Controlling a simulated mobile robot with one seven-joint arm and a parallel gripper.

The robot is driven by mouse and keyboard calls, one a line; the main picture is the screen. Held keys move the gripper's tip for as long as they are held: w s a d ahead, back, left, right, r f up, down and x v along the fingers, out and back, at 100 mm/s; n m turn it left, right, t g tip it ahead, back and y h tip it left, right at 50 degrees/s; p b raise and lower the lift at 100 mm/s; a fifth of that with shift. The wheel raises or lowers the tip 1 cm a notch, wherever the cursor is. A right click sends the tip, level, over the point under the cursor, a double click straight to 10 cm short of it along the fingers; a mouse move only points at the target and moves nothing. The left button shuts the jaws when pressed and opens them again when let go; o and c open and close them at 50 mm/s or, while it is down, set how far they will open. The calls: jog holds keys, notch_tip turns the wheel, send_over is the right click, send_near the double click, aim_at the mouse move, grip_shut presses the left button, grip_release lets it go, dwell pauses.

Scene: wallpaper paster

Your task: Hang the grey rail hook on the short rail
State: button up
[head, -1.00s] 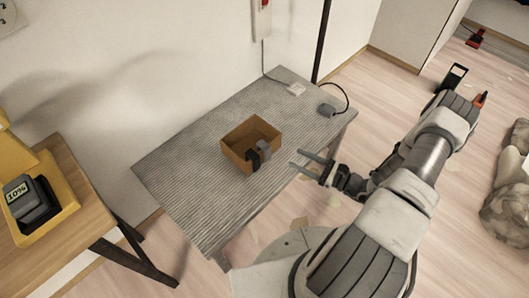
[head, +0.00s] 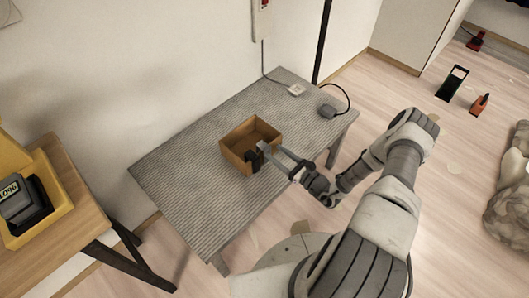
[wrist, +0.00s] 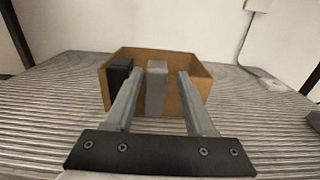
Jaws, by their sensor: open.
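A grey rail hook (wrist: 157,90) hangs on the near wall of an open brown box (head: 234,157), which also shows in the wrist view (wrist: 188,58). A black hook (wrist: 119,84) hangs on the same wall, just left of the grey one; it also shows in the head view (head: 253,160). My gripper (head: 273,153) is open at the box's near side. In the wrist view, its fingers (wrist: 160,76) lie on either side of the grey hook, with visible gaps. In the head view the fingers partly hide the grey hook. I cannot make out a short rail.
The box stands on a ribbed grey table (head: 190,175), largely clear to the left. A wooden table (head: 75,190) with a yellow bin (head: 58,196) is at the left.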

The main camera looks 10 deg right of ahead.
aim_at(269, 149)
jog(key=shift+f+b+x, duration=0.2)
jog(key=shift+b+x, duration=0.2)
jog(key=shift+x, duration=1.15)
jog(key=shift+f+b+x, duration=0.15)
jog(key=shift+b+x, duration=0.2)
jog(key=shift+x, duration=1.2)
jog(key=shift+s+a, duration=0.15)
grip_shut()
